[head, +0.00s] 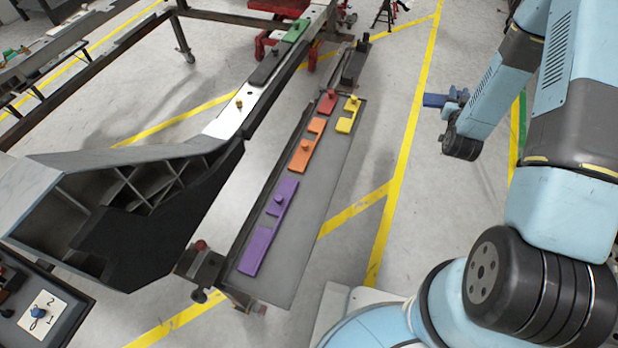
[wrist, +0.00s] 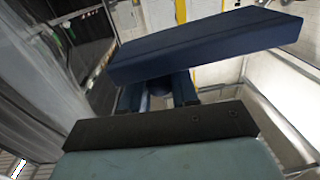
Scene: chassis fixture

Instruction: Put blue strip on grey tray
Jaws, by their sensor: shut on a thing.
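The blue strip (wrist: 205,45) is held in my gripper (wrist: 160,95) and fills the upper part of the wrist view, tilted up to the right. In the head view the blue strip (head: 434,100) sticks out to the left of my gripper (head: 452,97), well above the floor and apart from the tray. The grey tray (head: 305,245) is a long flat shelf at the centre of the head view, to the left of my gripper. A purple strip (head: 262,238), an orange strip (head: 302,158), a red piece (head: 327,103) and a yellow strip (head: 345,122) lie on it.
A dark and pale chassis beam (head: 235,120) runs along the tray's left side, with a green strip (head: 296,30) on its far part. Open floor with yellow lines (head: 405,150) lies between tray and arm. A small panel (head: 40,310) stands lower left.

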